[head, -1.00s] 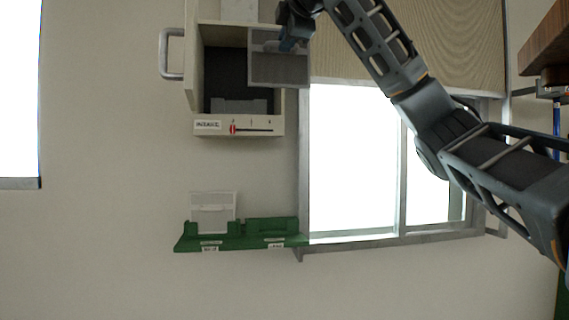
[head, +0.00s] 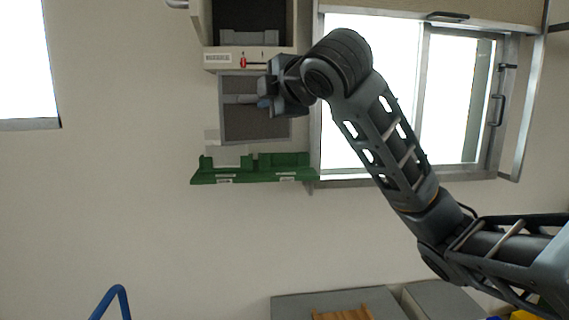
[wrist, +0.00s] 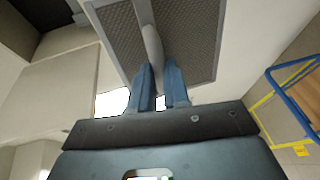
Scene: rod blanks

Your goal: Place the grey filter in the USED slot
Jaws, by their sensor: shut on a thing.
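The grey filter (head: 255,122) is a flat, square-edged panel with a light frame and dark mesh. My gripper (head: 262,98) is shut on its handle strip and holds it upright in the head view, just above the green rack (head: 253,174). In the wrist view the filter (wrist: 112,28) fills the top, with the blue fingers (wrist: 158,84) closed on its grey handle. The rack has two slots with small white labels, too small to read now. A pale filter (head: 212,137) stands in the left slot, partly hidden behind the grey one. The right slot looks empty.
Above the rack is an open housing (head: 224,57) with a label and a red-marked slider on its front edge. A bright window (head: 455,95) lies right of the rack. A blue curved rail (head: 112,300) is at lower left. The wall below the rack is clear.

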